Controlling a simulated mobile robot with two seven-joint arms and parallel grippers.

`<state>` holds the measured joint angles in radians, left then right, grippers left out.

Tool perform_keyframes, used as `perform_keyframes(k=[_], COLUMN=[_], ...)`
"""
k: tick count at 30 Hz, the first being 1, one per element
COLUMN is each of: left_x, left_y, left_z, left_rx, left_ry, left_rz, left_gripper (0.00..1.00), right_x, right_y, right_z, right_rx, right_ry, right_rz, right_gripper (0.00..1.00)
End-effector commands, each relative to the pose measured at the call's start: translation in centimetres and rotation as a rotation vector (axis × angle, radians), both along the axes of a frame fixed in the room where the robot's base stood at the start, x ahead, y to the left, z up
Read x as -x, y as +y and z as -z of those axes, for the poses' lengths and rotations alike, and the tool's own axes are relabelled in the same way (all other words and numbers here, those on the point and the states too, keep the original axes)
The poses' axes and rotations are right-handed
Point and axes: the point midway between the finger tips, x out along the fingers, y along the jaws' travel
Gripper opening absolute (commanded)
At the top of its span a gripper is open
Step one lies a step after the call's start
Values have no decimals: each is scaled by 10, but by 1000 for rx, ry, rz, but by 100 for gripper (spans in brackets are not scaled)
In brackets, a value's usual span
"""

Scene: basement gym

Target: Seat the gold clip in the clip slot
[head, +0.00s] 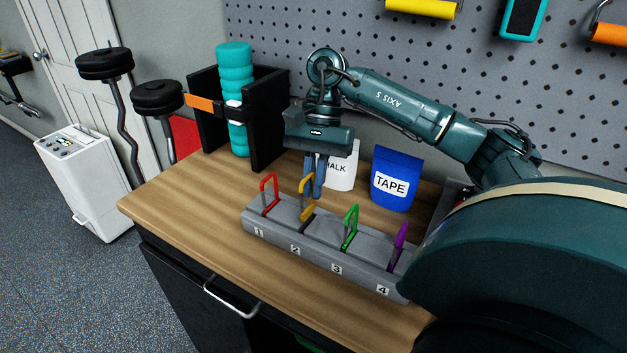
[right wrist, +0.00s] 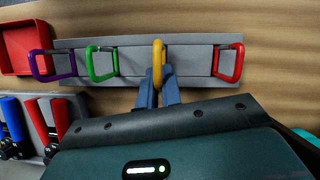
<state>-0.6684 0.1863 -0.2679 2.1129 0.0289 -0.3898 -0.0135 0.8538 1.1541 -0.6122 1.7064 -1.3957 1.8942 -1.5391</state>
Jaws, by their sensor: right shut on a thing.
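The gold clip (head: 307,213) is at position 2 of the grey clip rack (head: 272,232), between the red clip (head: 269,190) and the green clip (head: 350,228). My right gripper (head: 312,194) points down and is shut on the gold clip. In the right wrist view the gold clip (right wrist: 157,62) stands between the blue fingertips (right wrist: 158,88), over the rack (right wrist: 200,57). A dark slot opening shows by the clip's lower end. I cannot tell whether the clip is fully down in it. My left gripper is not in view.
A purple clip (head: 399,240) stands at position 4. Behind the rack are a white chalk bag (head: 342,172) and a blue tape bag (head: 396,180). A black stand with a teal roller (head: 235,100) is at the back left. The wooden bench (head: 190,215) is clear at left.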

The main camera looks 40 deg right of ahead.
Motion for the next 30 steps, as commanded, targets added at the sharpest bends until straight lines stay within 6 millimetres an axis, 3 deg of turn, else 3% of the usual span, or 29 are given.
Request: perform_keyframes(k=[30], left_x=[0], left_y=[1], left_z=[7], left_rx=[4], left_ry=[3], left_rz=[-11], left_gripper=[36], right_x=[0], right_y=[0], right_z=[0], right_rx=[0], right_ry=[-1], right_rz=[0], right_gripper=[0])
